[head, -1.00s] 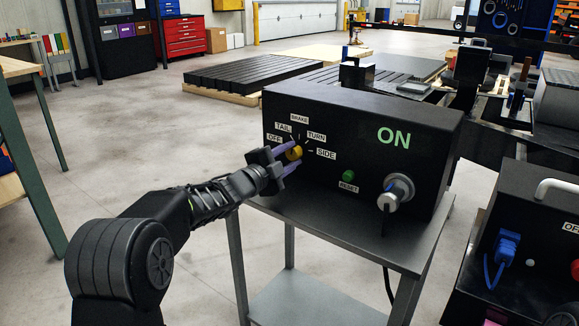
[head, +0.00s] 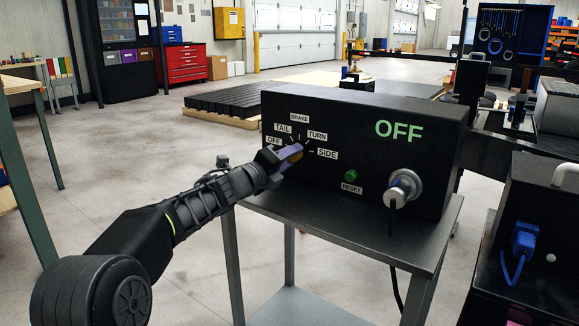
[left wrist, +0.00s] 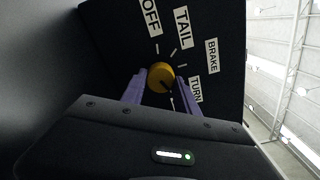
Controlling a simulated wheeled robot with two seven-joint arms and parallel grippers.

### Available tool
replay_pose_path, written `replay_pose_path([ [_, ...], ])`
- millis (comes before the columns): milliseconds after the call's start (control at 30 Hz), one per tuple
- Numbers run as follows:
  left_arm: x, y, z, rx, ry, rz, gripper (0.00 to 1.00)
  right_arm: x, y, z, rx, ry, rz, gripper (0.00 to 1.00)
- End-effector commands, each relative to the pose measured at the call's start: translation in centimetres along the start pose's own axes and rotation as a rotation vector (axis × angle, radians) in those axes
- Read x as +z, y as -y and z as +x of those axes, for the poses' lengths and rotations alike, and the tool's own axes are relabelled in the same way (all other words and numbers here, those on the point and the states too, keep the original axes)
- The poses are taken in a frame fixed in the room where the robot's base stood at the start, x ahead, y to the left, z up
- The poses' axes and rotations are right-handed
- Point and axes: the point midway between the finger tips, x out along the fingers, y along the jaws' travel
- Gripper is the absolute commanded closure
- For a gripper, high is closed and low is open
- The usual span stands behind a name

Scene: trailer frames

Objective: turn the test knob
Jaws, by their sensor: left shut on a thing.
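The test knob is a small yellow knob (left wrist: 160,76) on the front of a black test box (head: 333,177). Labels OFF, TAIL, BRAKE, TURN and SIDE surround it. My left gripper (head: 292,153) reaches in from the left and is shut on the knob, hiding most of it in the head view. In the left wrist view the purple fingers (left wrist: 161,85) are on both sides of the knob. Which label the knob points to is not clear. The box's display (head: 398,129) reads OFF in green. My right gripper is not in view.
A green RESET button (head: 351,176) and a round silver connector (head: 403,189) are on the box's front, right of the knob. The box stands on a grey metal stand (head: 345,228). Another dark box with a blue plug (head: 523,240) is at the right.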

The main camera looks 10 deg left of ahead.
Motion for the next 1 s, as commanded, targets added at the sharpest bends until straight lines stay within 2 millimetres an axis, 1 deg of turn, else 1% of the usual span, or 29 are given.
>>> replay_pose_path([
  [33, -0.1, -0.4, 0.0, 0.001, 0.001, 0.036, 1.0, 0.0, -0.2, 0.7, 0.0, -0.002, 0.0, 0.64],
  [100, -0.1, -0.3, 0.0, 0.001, 0.0, 0.087, 1.0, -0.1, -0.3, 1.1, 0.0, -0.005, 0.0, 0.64],
  [400, -0.1, -0.3, 0.0, 0.002, -0.001, 0.229, 1.0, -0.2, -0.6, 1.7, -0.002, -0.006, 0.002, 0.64],
  [933, 0.0, -0.2, 0.0, 0.002, -0.001, 0.259, 1.0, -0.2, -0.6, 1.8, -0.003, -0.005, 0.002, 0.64],
  [967, 0.0, -0.2, 0.0, 0.002, -0.001, 0.259, 0.61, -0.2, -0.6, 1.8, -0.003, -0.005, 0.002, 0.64],
  [1000, 0.0, -0.2, 0.0, 0.002, -0.001, 0.259, 0.58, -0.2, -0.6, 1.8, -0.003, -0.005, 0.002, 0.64],
])
